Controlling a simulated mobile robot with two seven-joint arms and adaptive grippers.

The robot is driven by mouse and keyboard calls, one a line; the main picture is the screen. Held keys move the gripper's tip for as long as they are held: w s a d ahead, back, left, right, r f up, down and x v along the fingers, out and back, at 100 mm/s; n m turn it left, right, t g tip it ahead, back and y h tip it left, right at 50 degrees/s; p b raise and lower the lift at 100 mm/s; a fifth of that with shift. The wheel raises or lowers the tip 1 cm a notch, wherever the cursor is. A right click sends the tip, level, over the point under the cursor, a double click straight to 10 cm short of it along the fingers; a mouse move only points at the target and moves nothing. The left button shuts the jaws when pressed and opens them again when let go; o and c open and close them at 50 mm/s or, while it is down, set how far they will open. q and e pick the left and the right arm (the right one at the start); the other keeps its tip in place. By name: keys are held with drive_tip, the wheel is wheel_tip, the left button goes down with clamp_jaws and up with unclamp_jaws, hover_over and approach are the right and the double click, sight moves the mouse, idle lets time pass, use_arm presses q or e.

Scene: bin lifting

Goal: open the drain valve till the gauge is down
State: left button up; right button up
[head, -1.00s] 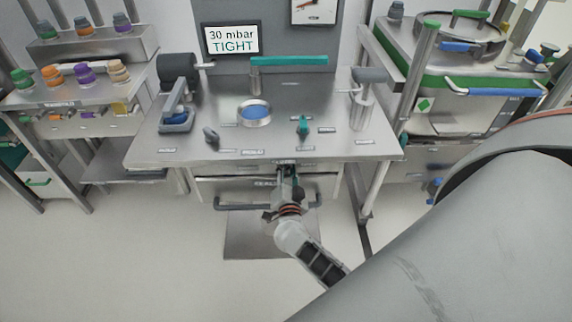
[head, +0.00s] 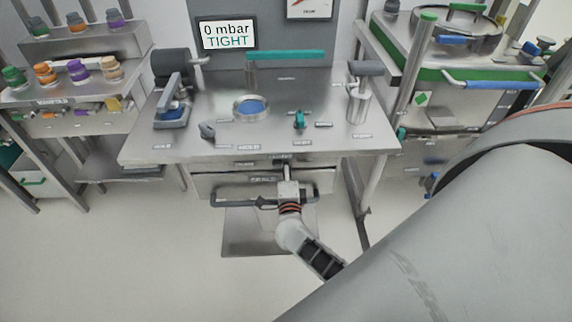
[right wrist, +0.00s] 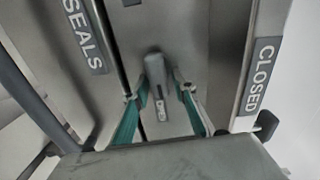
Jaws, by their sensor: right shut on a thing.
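The wall display (head: 228,35) reads 0 mbar and TIGHT. The dial gauge (head: 309,8) beside it is cut off by the top edge, so its reading cannot be told. My right gripper (head: 287,174) is at the front of the bench, just under the tabletop edge. In the right wrist view its teal-lined fingers are on both sides of a grey valve lever (right wrist: 156,80), and it is shut on that lever. A CLOSED label (right wrist: 258,76) is to the right of the lever and a SEALS label (right wrist: 83,35) to the left. My left gripper is out of view.
The steel bench top (head: 215,148) carries a round blue-centred port (head: 250,108), a teal knob (head: 300,120) and a teal bar (head: 285,55). A drawer handle (head: 228,202) runs below the edge. Shelves with coloured jars stand left; a green-trimmed vessel stands right.

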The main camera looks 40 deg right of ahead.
drive_tip(key=shift+f+m, duration=0.15)
drive_tip(key=shift+m, duration=0.25)
drive_tip(key=shift+a, duration=0.1)
drive_tip(key=o, duration=0.8)
drive_tip(key=v, duration=1.2)
drive_tip(key=shift+s, duration=0.1)
